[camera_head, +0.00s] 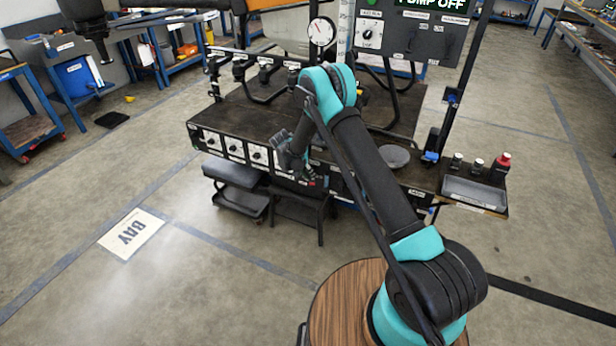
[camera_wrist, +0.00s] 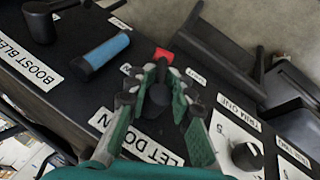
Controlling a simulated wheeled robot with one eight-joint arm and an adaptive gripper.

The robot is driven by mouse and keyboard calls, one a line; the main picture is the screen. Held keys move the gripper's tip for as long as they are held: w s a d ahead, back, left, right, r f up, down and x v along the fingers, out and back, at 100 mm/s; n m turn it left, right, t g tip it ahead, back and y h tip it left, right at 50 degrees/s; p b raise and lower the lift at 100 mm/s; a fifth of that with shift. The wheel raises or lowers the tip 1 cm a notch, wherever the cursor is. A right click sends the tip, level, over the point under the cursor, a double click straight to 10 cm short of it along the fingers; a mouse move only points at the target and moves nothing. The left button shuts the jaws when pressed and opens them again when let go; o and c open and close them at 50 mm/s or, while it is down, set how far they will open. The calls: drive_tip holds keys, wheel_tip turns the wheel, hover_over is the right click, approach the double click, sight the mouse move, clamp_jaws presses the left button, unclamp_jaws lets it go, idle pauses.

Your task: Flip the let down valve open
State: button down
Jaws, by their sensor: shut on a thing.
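The black bench (camera_head: 240,110) has a front panel with knobs and valves. My gripper (camera_head: 300,168) is at that front panel in the head view, partly behind my own arm. In the wrist view, my gripper (camera_wrist: 162,78) has its two teal fingers closed around the dark let down valve (camera_wrist: 158,98), above the "LET DOWN" label (camera_wrist: 142,146). A red end piece (camera_wrist: 163,54) shows just beyond the fingertips. The fingers cover much of the valve, so I cannot tell its exact angle.
A blue-sleeved handle (camera_wrist: 105,52) by the "BOOST BLEED" label is left of my fingers, and a black knob (camera_wrist: 246,156) is at lower right. Bottles (camera_head: 478,164) stand at the bench's right end. A black stool (camera_head: 240,186) is below; open floor lies in front.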

drive_tip(key=g+h, duration=0.1)
drive_tip(key=h, duration=0.3)
drive_tip(key=shift+d+r+n, duration=0.1)
drive_tip(key=shift+n, duration=0.3)
drive_tip(key=shift+s+d+r+n+g+h, duration=0.1)
drive_tip(key=shift+n+g+h, duration=0.1)
drive_tip(key=shift+h, duration=0.5)
drive_tip(key=shift+d+r+n+g+h, duration=0.1)
drive_tip(key=shift+n+g+h, duration=0.1)
drive_tip(key=shift+h, duration=0.5)
drive_tip(key=c, duration=1.6)
unclamp_jaws()
drive_tip(key=shift+r, duration=0.1)
